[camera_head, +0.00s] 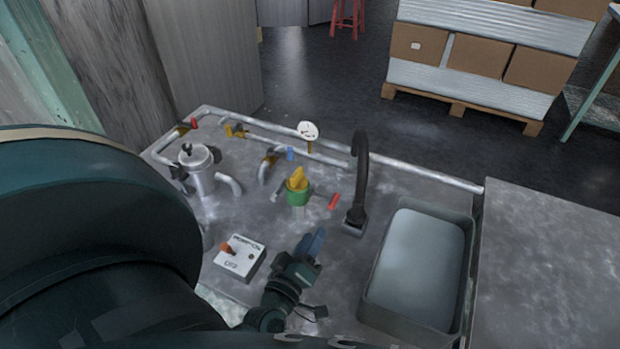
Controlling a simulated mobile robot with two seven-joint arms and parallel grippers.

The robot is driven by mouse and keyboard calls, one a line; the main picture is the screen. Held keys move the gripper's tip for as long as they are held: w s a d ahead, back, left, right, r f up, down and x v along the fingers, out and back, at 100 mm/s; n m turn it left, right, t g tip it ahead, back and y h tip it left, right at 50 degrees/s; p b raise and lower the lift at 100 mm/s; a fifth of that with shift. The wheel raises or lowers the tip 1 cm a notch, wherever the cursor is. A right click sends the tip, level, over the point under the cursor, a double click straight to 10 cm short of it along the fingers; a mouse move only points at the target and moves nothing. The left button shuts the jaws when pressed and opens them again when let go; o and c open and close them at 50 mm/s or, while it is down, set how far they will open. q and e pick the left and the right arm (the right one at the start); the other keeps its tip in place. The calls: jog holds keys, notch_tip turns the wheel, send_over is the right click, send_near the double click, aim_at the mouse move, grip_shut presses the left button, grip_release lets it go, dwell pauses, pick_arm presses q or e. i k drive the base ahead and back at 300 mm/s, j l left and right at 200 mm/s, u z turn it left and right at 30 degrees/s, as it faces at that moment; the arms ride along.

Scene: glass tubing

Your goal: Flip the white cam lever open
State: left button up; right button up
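I cannot make out a white cam lever with certainty in the head view. My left gripper (311,245) is low over the grey bench, right of a white box and in front of a green fitting (298,196) with a yellow top. Its blue-grey fingers look close together, but I cannot tell whether they are open or shut. Nothing is visibly held. My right gripper is not in view.
The white box (240,257) has an orange switch. Pipes with red, yellow and blue handles and a white round gauge (308,130) line the bench's back. A black curved spout (361,165) stands beside a grey basin (420,262). My large arm link covers the lower left.

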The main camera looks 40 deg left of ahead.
aim_at(278, 192)
jog(key=k+l, duration=0.2)
jog(key=k, duration=0.3)
jog(key=k+l, duration=0.15)
jog(key=k, duration=0.3)
